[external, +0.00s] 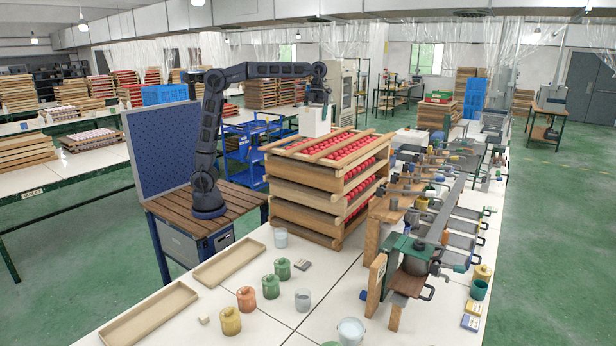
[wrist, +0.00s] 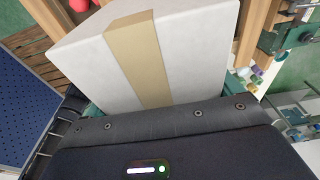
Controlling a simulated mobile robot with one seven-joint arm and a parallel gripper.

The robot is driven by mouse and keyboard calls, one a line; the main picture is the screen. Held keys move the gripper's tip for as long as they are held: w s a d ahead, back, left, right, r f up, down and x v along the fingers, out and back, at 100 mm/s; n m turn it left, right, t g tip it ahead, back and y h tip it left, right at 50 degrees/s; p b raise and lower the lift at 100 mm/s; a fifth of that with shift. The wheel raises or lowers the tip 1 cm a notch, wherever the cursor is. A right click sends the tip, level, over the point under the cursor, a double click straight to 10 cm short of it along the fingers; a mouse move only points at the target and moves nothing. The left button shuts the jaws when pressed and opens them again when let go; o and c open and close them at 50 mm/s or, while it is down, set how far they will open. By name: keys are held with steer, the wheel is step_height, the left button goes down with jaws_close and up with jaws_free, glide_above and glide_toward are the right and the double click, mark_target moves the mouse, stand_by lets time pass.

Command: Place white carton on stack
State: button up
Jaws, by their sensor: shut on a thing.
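A white carton (external: 314,121) hangs under my gripper (external: 316,102), over the left part of the tray stack. In the wrist view the white carton (wrist: 200,50), with a tan tape strip (wrist: 137,55), fills the upper middle, and my gripper is shut on it. My fingertips are mostly hidden by the carton and the gripper body. The stack of wooden trays (external: 308,213) stands on the white table, with rows of red round pieces (external: 355,150) in its top tray. I cannot tell whether the carton's underside touches the top tray.
A blue perforated panel (external: 160,150) stands left of my arm. A row of clamps and metal fixtures (external: 440,190) runs close along the stack's right side. Several paint pots (external: 246,298) and two empty wooden trays (external: 148,314) lie on the table in front.

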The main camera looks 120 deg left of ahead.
steer(key=shift+f, duration=3.45)
steer(key=o, duration=1.1)
steer(key=shift+f, duration=0.15)
steer(key=shift+c, duration=0.2)
steer(key=r, duration=0.4)
steer(key=a+r, duration=0.1)
steer(key=r, duration=0.7)
steer(key=shift+a, duration=0.4)
